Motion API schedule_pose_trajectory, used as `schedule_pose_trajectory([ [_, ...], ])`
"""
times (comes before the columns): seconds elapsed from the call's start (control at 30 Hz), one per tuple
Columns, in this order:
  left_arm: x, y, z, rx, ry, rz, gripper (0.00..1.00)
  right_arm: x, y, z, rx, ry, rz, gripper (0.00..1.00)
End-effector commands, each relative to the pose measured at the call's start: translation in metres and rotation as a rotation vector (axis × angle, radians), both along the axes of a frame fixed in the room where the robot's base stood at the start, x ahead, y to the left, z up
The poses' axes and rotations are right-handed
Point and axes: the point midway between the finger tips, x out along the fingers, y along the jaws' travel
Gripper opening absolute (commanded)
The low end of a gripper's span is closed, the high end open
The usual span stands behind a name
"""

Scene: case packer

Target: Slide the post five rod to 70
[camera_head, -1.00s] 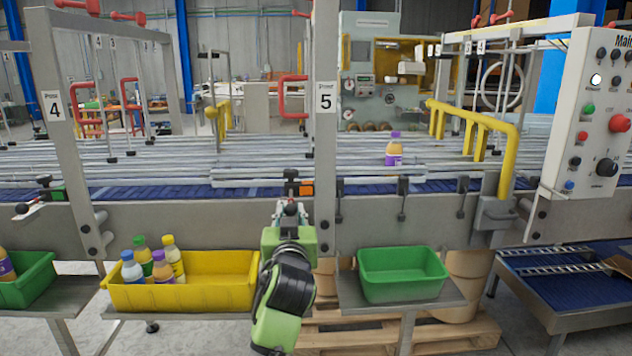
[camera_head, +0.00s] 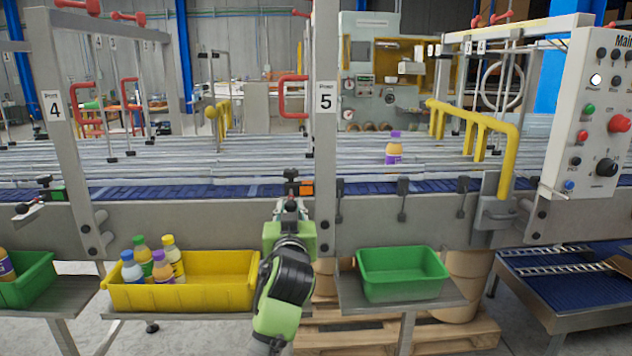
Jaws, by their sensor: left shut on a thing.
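Post five (camera_head: 325,130) is the grey upright with the "5" label. At its left foot, on the rail in front of the blue belt, are a black clamp with a knob (camera_head: 291,176) and an orange block (camera_head: 307,188). My left gripper (camera_head: 291,208) reaches up from below, just under this clamp. It is shut on the near end of the post five rod, which the fingers mostly hide. I cannot read the rod's scale or setting. My right gripper is not in view.
A yellow bin (camera_head: 215,288) with several bottles stands left of my arm, and an empty green bin (camera_head: 402,285) stands right of it. A purple-capped bottle (camera_head: 393,153) stands on the conveyor. A control panel (camera_head: 590,120) is at the right.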

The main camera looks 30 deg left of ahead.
Motion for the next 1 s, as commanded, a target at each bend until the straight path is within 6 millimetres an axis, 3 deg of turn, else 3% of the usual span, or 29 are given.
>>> schedule_pose_trajectory([
  [0.7, 0.0094, 0.0061, 0.0004, 0.001, 0.000, 0.000, 0.03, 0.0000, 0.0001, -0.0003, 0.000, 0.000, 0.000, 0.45],
  [0.73, 0.0094, 0.0060, 0.0004, 0.001, -0.001, 0.000, 0.29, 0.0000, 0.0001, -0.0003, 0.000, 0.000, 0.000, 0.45],
  [0.77, 0.0094, 0.0060, 0.0003, 0.001, 0.000, 0.000, 0.33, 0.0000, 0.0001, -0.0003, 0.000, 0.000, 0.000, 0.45],
  [1.0, 0.0093, 0.0058, 0.0000, 0.001, -0.001, 0.000, 0.33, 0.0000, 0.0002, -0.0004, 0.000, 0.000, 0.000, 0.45],
])
